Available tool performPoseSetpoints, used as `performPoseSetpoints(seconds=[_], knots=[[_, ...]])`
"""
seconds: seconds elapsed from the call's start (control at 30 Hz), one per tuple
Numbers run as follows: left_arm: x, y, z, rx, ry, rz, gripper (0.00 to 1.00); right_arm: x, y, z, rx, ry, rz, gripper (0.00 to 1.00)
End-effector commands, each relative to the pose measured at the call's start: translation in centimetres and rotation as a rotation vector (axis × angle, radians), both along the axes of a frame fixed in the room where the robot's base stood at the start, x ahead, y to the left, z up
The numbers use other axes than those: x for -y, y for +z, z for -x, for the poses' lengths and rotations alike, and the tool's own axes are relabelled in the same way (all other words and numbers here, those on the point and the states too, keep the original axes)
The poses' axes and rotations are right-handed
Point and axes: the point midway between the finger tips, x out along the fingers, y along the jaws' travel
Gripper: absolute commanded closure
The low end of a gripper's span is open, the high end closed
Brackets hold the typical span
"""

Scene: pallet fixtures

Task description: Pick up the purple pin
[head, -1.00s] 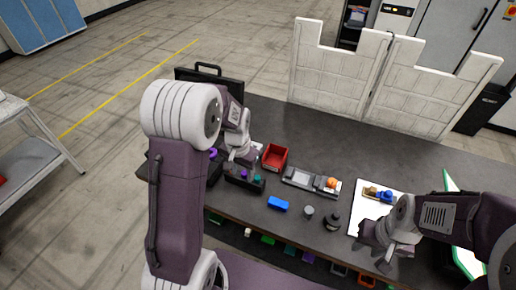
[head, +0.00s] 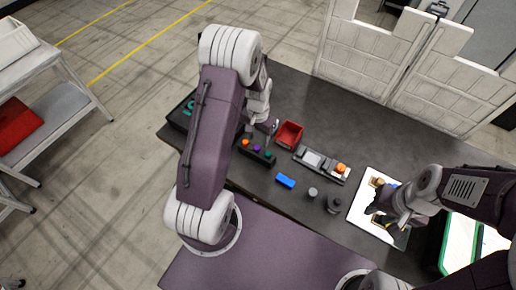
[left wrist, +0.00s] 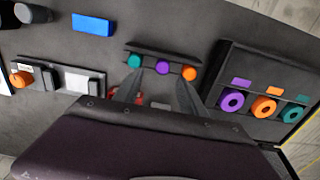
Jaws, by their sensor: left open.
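The purple pin (head: 257,148) stands in the middle of a black holder (head: 244,151), between an orange pin (head: 247,141) and a teal pin (head: 268,155). In the left wrist view, the purple pin (left wrist: 162,67) shows between the lines of my two fingers, beyond their tips. In the head view, my left gripper (head: 268,126) is just behind the pins. My right gripper (head: 386,214) is over the white board at the right; its jaws are too unclear to read.
A red bin (head: 289,134) stands close behind the holder. A blue block (head: 285,181) lies in front of it. A grey fixture (head: 322,166) with an orange knob is to the right. A black tray (left wrist: 232,76) holds purple, orange and teal rings beside the holder.

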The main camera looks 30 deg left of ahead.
Motion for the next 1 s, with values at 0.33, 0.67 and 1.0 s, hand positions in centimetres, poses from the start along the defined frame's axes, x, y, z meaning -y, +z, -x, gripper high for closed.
performPoseSetpoints(seconds=[0.33, 0.67, 1.0], knots=[[-0.3, -4.4, 0.2, -0.003, 0.000, 0.001, 0.52, 0.0, 2.1, 0.0, 0.000, 0.000, 0.000, 0.64], [-0.3, -5.2, 0.1, 0.001, 0.000, 0.000, 0.63, 0.0, 2.0, 0.0, 0.000, 0.000, 0.000, 0.64], [-0.3, -5.2, 0.2, 0.001, 0.000, 0.000, 1.00, 0.0, 2.0, 0.0, 0.000, 0.000, 0.000, 0.64]])
